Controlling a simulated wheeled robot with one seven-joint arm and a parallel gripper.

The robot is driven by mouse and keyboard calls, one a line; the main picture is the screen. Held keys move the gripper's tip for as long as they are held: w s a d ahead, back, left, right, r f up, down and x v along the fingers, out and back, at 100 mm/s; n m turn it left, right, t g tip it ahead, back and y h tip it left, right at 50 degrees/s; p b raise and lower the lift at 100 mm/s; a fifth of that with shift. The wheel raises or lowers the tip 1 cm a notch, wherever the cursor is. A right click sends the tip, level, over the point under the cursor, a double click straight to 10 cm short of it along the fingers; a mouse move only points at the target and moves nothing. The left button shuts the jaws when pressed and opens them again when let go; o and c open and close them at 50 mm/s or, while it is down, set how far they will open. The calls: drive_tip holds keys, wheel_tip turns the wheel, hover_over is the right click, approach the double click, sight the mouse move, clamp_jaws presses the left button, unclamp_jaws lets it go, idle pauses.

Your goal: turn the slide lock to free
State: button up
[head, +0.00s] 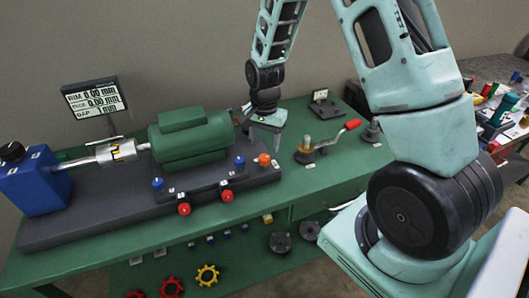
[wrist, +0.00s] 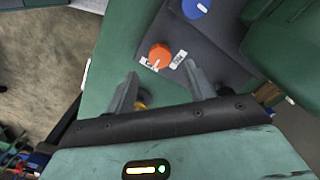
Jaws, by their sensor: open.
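An orange knob (head: 264,160) with a white pointer mark sits at the right end of the dark grey base; it appears to be the slide lock. In the wrist view the orange knob (wrist: 160,54) has two small white labels beside it, too small to read surely. My gripper (head: 262,138) is above and just behind the knob in the head view, fingers pointing down. In the wrist view my gripper (wrist: 160,76) is open and empty, with the knob beyond and between its fingertips, apart from them.
A green motor (head: 191,138) stands on the grey base (head: 60,222), beside blue knobs (head: 239,162) and red knobs (head: 227,196). A blue box (head: 36,180) and gauge display (head: 94,98) are at left.

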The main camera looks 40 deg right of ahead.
sight(265, 157)
drive_tip(key=shift+f, duration=2.65)
drive_tip(key=c, duration=1)
